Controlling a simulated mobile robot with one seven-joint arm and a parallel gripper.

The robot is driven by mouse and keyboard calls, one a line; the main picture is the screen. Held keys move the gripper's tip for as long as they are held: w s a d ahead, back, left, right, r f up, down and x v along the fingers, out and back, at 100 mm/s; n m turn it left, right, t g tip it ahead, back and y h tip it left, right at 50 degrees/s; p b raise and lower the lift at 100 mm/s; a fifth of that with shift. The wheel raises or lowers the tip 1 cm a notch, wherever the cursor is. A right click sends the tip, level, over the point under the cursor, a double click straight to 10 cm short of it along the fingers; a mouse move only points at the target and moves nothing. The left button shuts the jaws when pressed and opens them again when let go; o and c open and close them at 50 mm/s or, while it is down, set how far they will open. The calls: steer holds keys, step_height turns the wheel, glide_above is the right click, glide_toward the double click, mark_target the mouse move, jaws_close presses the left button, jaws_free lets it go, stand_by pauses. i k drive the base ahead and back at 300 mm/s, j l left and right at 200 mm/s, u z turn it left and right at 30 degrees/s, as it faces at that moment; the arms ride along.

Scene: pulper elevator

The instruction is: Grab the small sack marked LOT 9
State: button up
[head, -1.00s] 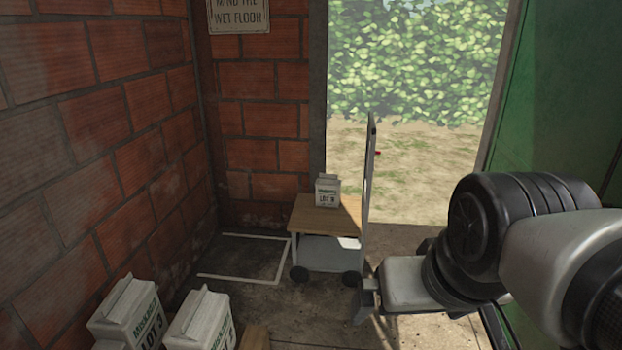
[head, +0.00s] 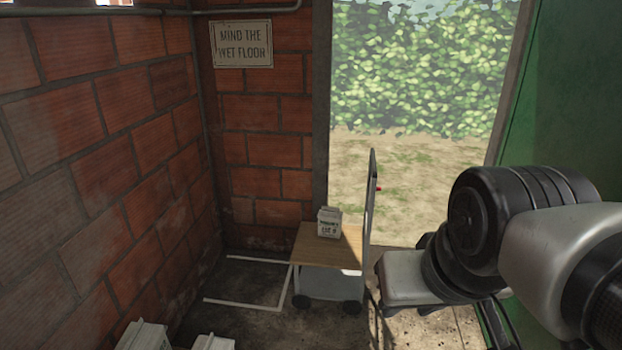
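A small white sack (head: 329,222) stands upright on the wooden top of a low cart (head: 313,243) beside the doorway. Its print shows LOT and a digit that looks like 9 but is too small to be sure. My gripper (head: 379,293) is at the right, in front of the doorway and to the right of the cart, apart from the sack. Its fingers are barely visible, so I cannot tell whether they are open.
Tops of two more white sacks, a left one (head: 145,337) and a right one (head: 213,342), show at the bottom left. The cart's upright handle (head: 371,205) stands right of the sack. A brick wall (head: 110,170) bounds the left; white lines (head: 245,304) mark bare floor.

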mark_target(329, 219)
steer(key=i+l+u, duration=0.1)
steer(key=i, duration=0.45)
steer(key=i+l+u, duration=0.1)
steer(key=i+l, duration=0.25)
steer(key=i, duration=0.2)
steer(key=i+l, duration=0.3)
steer(key=i, duration=0.25)
steer(key=i+l+u, duration=0.15)
steer(key=i+l, duration=0.15)
steer(key=i, duration=0.25)
steer(key=i+l+u, duration=0.1)
steer(key=i+l, duration=0.25)
steer(key=i, duration=0.2)
